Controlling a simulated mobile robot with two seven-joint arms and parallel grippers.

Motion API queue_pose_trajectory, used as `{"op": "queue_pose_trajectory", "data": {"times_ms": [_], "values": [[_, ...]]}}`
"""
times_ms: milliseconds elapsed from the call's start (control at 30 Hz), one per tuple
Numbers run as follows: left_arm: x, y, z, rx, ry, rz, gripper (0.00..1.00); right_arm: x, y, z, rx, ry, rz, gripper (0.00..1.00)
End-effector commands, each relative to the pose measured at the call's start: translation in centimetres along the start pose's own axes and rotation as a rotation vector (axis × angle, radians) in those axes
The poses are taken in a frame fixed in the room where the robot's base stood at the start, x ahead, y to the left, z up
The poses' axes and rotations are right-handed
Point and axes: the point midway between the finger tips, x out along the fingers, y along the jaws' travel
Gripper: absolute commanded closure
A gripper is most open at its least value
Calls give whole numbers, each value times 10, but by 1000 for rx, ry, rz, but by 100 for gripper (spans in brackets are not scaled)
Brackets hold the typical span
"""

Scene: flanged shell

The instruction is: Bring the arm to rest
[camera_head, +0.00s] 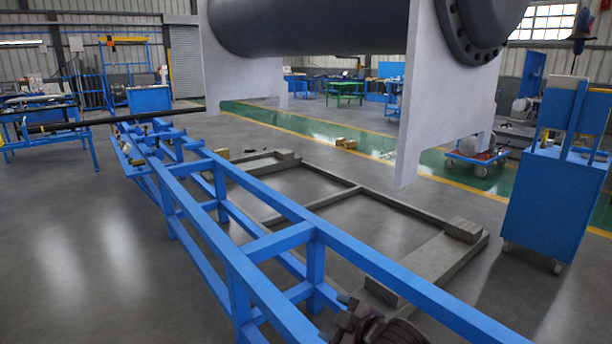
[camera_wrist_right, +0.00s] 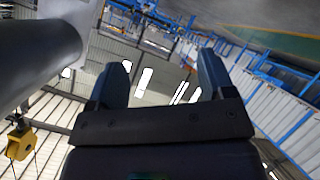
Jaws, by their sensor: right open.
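My right gripper (camera_wrist_right: 163,72) is open in the right wrist view, with its two dark fingers wide apart and nothing between them. In the head view, a dark jointed part at the bottom edge, right of centre, seems to be my right gripper (camera_head: 372,324); its fingers are hard to make out there. It shows over the near end of a blue frame (camera_head: 275,242). A large dark flanged shell (camera_head: 310,25) lies across pale upright supports at the top of the head view, well away from it. My left gripper is out of view.
A grey low floor frame (camera_head: 345,195) lies right of the blue frame. A blue wheeled cabinet (camera_head: 548,205) stands at the right. A workbench (camera_head: 45,125) is at the far left. A yellow hoist (camera_wrist_right: 20,143) hangs in the wrist view. Floor at the left is clear.

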Motion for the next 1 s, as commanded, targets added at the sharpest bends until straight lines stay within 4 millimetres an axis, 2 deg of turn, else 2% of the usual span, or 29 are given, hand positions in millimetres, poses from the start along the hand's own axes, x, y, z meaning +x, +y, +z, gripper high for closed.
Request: {"op": "queue_pose_trajectory", "data": {"times_ms": [100, 267, 567, 767, 900, 1000], "values": [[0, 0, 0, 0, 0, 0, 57, -19, -9, 11, 180, 58, 83, 25], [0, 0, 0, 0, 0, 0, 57, -49, -18, 37, 372, 99, 191, 25], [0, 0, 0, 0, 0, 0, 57, -118, -51, 112, 594, 44, 373, 25], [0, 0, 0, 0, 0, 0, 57, -172, -92, 172, 685, -96, 456, 25], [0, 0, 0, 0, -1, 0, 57, -211, -133, 210, 764, -210, 482, 25], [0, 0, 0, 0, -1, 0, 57, -232, -161, 229, 808, -279, 485, 25]]}}
